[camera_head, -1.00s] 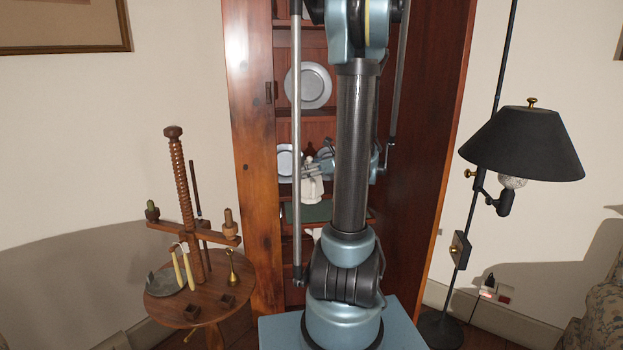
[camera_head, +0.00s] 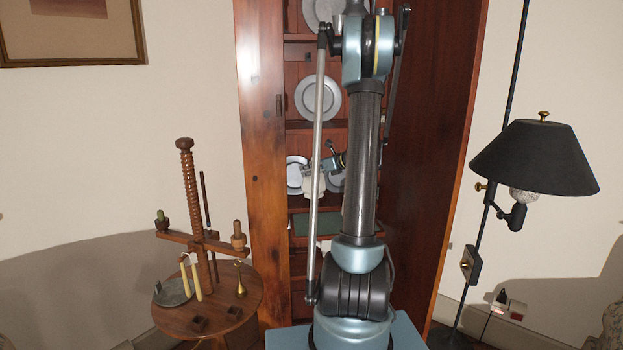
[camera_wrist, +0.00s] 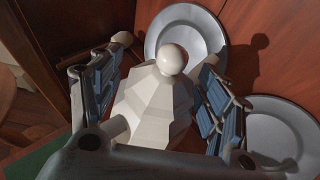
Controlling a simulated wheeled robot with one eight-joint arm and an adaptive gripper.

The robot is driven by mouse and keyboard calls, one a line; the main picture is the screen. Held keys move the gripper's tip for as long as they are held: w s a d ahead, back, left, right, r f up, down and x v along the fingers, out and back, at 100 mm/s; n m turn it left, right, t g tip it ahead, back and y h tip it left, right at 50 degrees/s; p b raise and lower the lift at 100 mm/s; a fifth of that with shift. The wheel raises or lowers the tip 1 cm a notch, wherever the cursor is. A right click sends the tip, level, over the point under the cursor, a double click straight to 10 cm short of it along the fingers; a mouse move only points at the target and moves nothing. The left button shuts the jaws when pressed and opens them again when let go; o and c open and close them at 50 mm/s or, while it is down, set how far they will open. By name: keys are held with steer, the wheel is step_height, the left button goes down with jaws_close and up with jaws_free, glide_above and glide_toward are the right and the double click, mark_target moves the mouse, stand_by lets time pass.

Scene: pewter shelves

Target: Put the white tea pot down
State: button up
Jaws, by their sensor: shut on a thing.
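The white tea pot (camera_wrist: 150,105) is in the middle of the wrist view, faceted, with a round knob on top. My gripper (camera_wrist: 158,92) is shut on it, with a blue-padded finger on each side. In the head view my gripper (camera_head: 322,166) is small, inside the wooden cupboard (camera_head: 262,150), with the pale tea pot (camera_head: 310,186) at it, partly behind a rod of my arm. The tea pot is close above or at the shelf with the green surface (camera_head: 303,226); I cannot tell whether its base touches.
Pewter plates stand behind the tea pot (camera_wrist: 187,45) and to its right (camera_wrist: 285,135). An open cupboard door (camera_head: 425,150) is on the right. A small round table (camera_head: 240,305) with candles stands left, and a black floor lamp (camera_head: 535,158) stands right.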

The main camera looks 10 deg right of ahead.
steer(key=shift+w, duration=0.55)
steer(key=shift+w+f, duration=0.15)
steer(key=shift+f, duration=1.6)
steer(key=o, duration=2)
steer(key=shift+o, duration=0.2)
